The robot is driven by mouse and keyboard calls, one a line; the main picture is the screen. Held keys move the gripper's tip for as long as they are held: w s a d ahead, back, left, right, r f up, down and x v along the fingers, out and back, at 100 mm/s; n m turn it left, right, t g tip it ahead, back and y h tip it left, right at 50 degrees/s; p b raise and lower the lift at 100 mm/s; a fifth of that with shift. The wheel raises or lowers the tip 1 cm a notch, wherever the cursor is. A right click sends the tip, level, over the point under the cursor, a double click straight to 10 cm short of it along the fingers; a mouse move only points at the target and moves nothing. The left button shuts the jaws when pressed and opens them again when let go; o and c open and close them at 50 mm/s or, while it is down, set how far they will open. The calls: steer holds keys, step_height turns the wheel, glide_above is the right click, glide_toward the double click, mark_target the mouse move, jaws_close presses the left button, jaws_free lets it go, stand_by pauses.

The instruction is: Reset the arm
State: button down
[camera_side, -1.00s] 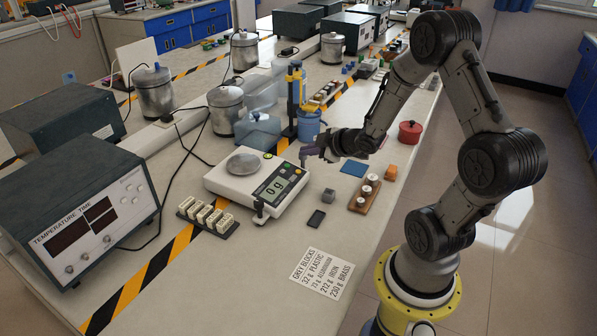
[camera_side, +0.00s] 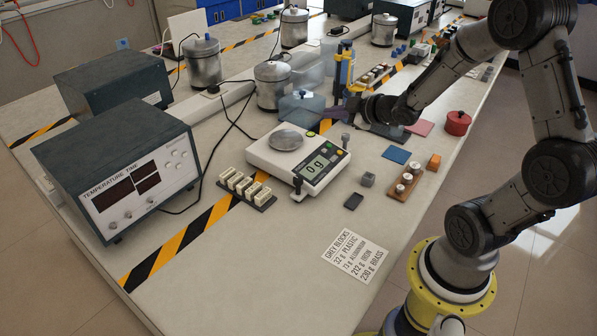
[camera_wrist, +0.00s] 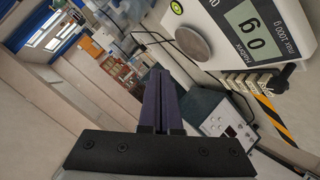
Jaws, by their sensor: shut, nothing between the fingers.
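My gripper (camera_side: 350,104) is in the air above the bench, behind and to the right of the balance, near the blue pump-like stand. Its dark fingers are together and hold nothing; they also show in the wrist view (camera_wrist: 161,100). The white balance (camera_side: 262,158) has an empty round metal pan and a display reading 0 g. In the wrist view the balance (camera_wrist: 225,62) is at the upper right, apart from the fingers.
A blue stand (camera_side: 343,72) is close to my gripper. A grey block (camera_side: 368,179), a blue mat (camera_side: 396,155), a red pot (camera_side: 458,123) and a wooden weight rack (camera_side: 405,183) lie to the right. Metal canisters (camera_side: 273,86) stand behind the balance. The front bench is mostly clear.

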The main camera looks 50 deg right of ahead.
steer(key=s+a+r+m, duration=0.1)
steer(key=s+a+r, duration=0.1)
steer(key=a+r, duration=0.5)
steer(key=s+a+r, duration=0.2)
steer(key=a+r, duration=0.2)
steer(key=r, duration=0.5)
steer(key=s+a+f+m+g+y, duration=0.1)
steer(key=s+a+f+m+g, duration=0.2)
steer(key=s, duration=0.6)
steer(key=s+a+f+m+g+y, duration=0.1)
steer(key=s+a+f+m+g, duration=0.1)
steer(key=s, duration=0.8)
step_height(320, 180, down, 2)
steer(key=shift+s+a+m+g, duration=0.25)
steer(key=shift+a+m+g, duration=0.15)
steer(key=shift+a+g, duration=0.4)
